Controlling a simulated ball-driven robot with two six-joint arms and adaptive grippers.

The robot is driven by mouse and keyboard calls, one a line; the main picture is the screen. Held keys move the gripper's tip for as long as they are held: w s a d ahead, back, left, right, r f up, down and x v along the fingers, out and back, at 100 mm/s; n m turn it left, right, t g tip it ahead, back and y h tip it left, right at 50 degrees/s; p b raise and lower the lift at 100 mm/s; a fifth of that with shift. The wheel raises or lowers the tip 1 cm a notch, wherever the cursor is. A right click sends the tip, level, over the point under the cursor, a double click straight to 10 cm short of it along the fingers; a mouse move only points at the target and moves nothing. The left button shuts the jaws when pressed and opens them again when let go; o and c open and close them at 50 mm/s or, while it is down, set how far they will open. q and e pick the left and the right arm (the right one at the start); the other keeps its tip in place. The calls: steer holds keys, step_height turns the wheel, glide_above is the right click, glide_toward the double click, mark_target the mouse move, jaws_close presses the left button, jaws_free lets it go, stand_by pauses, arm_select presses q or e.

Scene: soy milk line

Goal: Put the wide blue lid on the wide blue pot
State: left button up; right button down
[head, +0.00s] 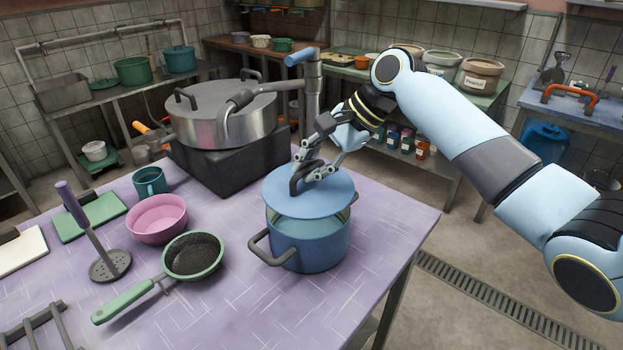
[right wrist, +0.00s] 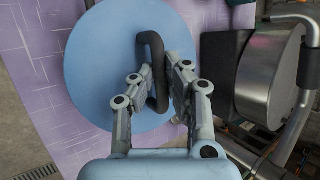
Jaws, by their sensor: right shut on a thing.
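The wide blue lid (head: 328,194) has a dark loop handle (head: 297,178). My right gripper (head: 308,172) is shut on that handle, and the lid shows below the fingers in the right wrist view (right wrist: 105,65). The wide blue pot (head: 310,245) stands on the purple table near its right edge, with a dark side handle (head: 265,250) at its left. The lid is over the pot's mouth. A gap with the pot's pale inside shows below the lid's front edge, so the lid is above the rim there. My left gripper is not in view.
A large steel pot (head: 222,120) on a black block stands behind left, with a blue-handled pipe (head: 312,90) beside it. A pink bowl (head: 157,217), green strainer (head: 193,255), teal mug (head: 150,182) and skimmer (head: 110,264) lie left. The table's front middle is clear.

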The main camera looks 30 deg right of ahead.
mark_target(308, 185)
steer(key=shift+f, duration=1.5)
steer(key=shift+f, duration=0.3)
steer(key=shift+f, duration=0.3)
steer(key=c, duration=1.4)
jaws_free()
steer(key=shift+r, duration=0.4)
steer(key=v, duration=1.2)
steer(key=shift+r, duration=0.2)
